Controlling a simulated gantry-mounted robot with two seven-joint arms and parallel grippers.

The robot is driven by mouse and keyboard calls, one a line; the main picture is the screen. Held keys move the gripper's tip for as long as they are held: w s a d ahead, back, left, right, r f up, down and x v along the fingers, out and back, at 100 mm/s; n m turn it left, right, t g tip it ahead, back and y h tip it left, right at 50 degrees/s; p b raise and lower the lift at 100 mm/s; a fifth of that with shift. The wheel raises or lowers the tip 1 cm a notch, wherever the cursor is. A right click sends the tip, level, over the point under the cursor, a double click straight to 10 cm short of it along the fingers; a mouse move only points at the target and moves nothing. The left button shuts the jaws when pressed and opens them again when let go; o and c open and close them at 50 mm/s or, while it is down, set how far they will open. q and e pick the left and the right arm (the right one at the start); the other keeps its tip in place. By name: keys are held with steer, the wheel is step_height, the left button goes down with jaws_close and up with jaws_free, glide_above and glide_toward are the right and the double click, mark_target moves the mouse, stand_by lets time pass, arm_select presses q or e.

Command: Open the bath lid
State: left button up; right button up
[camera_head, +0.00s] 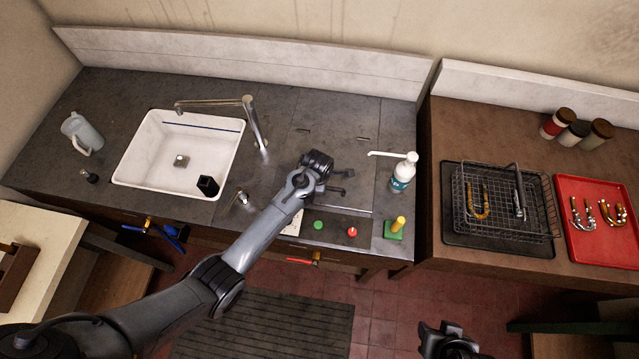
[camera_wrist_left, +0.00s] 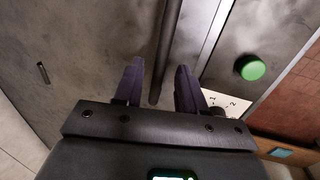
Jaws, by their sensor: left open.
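The bath lid (camera_head: 345,152) appears as a flat dark grey panel in the counter right of the sink, lying level and closed. My left gripper (camera_head: 343,182) is over the lid's front part, with its fingers apart. In the left wrist view a dark bar, apparently the lid handle (camera_wrist_left: 167,45), runs down between the open fingers (camera_wrist_left: 159,68). Whether the fingers touch the bar cannot be told. The arm and gripper hide part of the lid in the head view. My right gripper (camera_head: 446,341) is at the bottom edge, away from the counter.
A green button (camera_head: 318,225) and red button (camera_head: 352,231) sit in front of the lid. A pump bottle (camera_head: 402,173) and a yellow-handled tool on a green block (camera_head: 395,230) stand to the right. The sink (camera_head: 150,150) and faucet (camera_head: 250,120) are left.

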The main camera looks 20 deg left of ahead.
arm_select(q)
steer(key=shift+c, duration=0.3)
jaws_close()
steer(key=shift+r, duration=0.15)
